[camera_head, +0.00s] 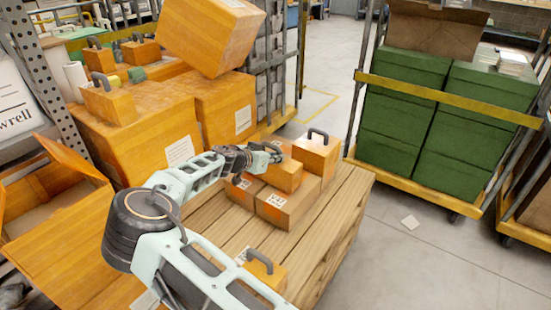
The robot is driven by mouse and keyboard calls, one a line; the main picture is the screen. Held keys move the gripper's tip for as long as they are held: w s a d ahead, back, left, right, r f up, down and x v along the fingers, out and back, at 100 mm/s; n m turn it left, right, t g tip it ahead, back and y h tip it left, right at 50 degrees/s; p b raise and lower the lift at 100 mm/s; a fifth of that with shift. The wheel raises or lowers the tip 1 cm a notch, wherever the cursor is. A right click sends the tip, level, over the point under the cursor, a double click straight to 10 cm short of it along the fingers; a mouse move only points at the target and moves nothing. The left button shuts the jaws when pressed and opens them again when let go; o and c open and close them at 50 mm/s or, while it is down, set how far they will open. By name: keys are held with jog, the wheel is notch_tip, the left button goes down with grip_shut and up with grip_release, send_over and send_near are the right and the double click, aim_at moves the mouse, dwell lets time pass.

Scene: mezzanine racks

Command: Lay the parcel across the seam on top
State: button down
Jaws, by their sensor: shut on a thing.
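My gripper (268,152) is at the far part of the wooden pallet, shut on the top of an orange parcel (286,178); its fingers hide the grip point. The parcel is roughly level over two brown cartons, a left one (240,192) and a right one (287,207), which stand side by side with white labels. The seam between them is partly hidden under the parcel and gripper. I cannot tell whether the parcel touches their tops. Another orange parcel (316,152) with a dark handle stands just right of and behind the held one.
The pallet (335,215) has bare planks at its front and right. An orange handled box (266,272) sits near my arm. Large orange cartons (150,130) stack at the left, with a tilted one (210,35) on top. A cart of green crates (405,110) stands right, across clear floor.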

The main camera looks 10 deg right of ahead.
jog(key=shift+f+b, duration=0.25)
jog(key=shift+b, duration=0.15)
jog(key=shift+f, duration=0.15)
jog(key=c, duration=1.9)
grip_release()
jog(key=shift+r+p, duration=0.7)
jog(key=shift+p, duration=0.05)
jog(key=p+v, duration=0.2)
jog(key=v, duration=0.9)
jog(key=shift+s+a, duration=0.3)
jog(key=shift+s, duration=0.1)
jog(key=shift+f, duration=0.1)
